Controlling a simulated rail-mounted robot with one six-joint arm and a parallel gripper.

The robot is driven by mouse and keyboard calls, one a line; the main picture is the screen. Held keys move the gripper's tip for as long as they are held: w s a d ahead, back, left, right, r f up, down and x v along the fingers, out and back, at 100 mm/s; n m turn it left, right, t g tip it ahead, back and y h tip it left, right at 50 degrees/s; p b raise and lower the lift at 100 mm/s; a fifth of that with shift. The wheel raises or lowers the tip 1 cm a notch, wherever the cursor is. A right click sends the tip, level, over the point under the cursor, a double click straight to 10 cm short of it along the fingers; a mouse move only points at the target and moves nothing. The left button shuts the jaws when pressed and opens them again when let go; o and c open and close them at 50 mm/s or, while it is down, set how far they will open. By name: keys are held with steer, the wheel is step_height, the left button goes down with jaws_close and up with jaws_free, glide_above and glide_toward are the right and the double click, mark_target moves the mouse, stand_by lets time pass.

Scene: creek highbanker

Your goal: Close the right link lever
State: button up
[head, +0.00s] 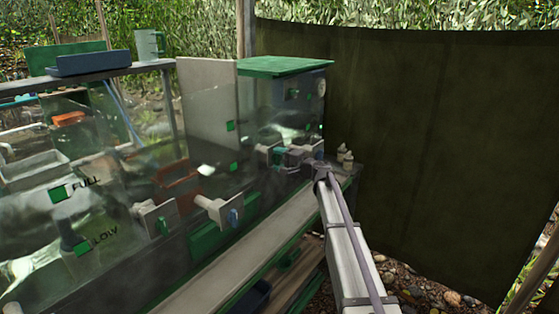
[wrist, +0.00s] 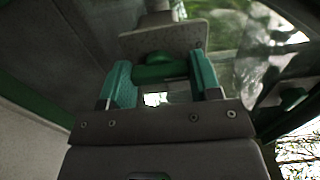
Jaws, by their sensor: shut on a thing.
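In the wrist view, my gripper (wrist: 162,80) has its two teal fingers on either side of a rounded green lever handle (wrist: 160,68). The jaws are shut on this handle, which sits in front of a beige plate (wrist: 165,38) on a clear panel. In the head view, my gripper (head: 283,154) is at the right end of the clear-walled tank, below its green lid. The held lever is the rightmost one in that view, largely hidden by my gripper. Its exact angle cannot be told.
A green handle (head: 162,225) and a blue handle (head: 234,217) on beige mounts stick out further left. A pale ledge (head: 245,262) runs below. Small beige fittings (head: 345,155) stand right of my gripper. A dark green screen (head: 420,140) closes off the right side.

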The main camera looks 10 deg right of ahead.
stand_by(0.3)
steer(key=o, duration=0.9)
steer(key=v, duration=1.1)
steer(key=v, duration=1.2)
steer(key=shift+r, duration=0.1)
